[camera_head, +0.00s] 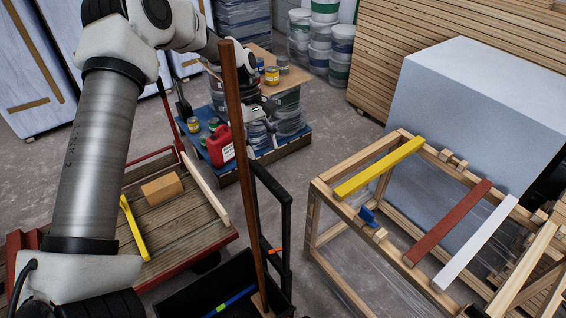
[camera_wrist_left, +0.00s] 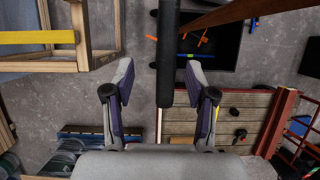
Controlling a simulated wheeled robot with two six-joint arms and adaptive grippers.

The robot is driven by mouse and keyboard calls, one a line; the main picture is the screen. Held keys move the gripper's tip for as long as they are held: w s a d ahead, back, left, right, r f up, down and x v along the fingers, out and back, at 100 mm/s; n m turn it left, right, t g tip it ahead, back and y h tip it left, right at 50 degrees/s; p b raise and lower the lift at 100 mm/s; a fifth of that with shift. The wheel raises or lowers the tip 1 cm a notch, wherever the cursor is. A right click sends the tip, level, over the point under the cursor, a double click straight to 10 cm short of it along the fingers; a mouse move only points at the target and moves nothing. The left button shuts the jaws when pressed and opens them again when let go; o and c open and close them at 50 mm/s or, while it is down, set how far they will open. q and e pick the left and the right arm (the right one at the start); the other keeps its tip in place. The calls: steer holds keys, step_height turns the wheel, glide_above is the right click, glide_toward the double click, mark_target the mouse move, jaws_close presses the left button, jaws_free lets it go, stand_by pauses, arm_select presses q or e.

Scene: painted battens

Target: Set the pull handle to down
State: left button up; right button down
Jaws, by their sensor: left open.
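The pull handle (camera_head: 272,181) is a black U-shaped bar standing raised above an open black tool box (camera_head: 178,304). In the left wrist view the handle's black bar (camera_wrist_left: 167,55) runs down the picture between my two fingers, with a gap on each side. My left gripper (camera_head: 264,112) is open and empty, beyond the top of the handle in the head view and partly hidden by a brown batten (camera_head: 241,150). The fingers also show in the left wrist view (camera_wrist_left: 158,66). My right gripper is not in view.
The brown batten stands upright out of the tool box, close to the handle. A wooden frame (camera_head: 318,215) with yellow, red and white battens is at right. A plank-topped cart (camera_head: 165,225) is at left. A blue platform with a red can (camera_head: 220,147) stands behind.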

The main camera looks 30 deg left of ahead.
mark_target(265, 174)
arm_select(q)
steer(key=s+f, duration=0.1)
steer(key=f+p, duration=0.1)
steer(key=f, duration=0.1)
steer(key=s+d+f, duration=0.1)
steer(key=shift+s+d+f, duration=0.1)
steer(key=shift+s+f, duration=0.1)
steer(key=shift+s, duration=0.15)
steer(key=shift+w+d+f, duration=0.15)
steer(key=shift+d+f, duration=0.15)
steer(key=shift+f, duration=0.25)
steer(key=shift+w+d+f, duration=0.15)
steer(key=shift+d+f, duration=0.1)
steer(key=shift+f, duration=0.3)
steer(key=shift+w+f, duration=0.15)
steer(key=shift+s, duration=0.25)
steer(key=shift+c, duration=0.7)
steer(key=shift+s+a, duration=0.1)
steer(key=c, duration=0.5)
jaws_close()
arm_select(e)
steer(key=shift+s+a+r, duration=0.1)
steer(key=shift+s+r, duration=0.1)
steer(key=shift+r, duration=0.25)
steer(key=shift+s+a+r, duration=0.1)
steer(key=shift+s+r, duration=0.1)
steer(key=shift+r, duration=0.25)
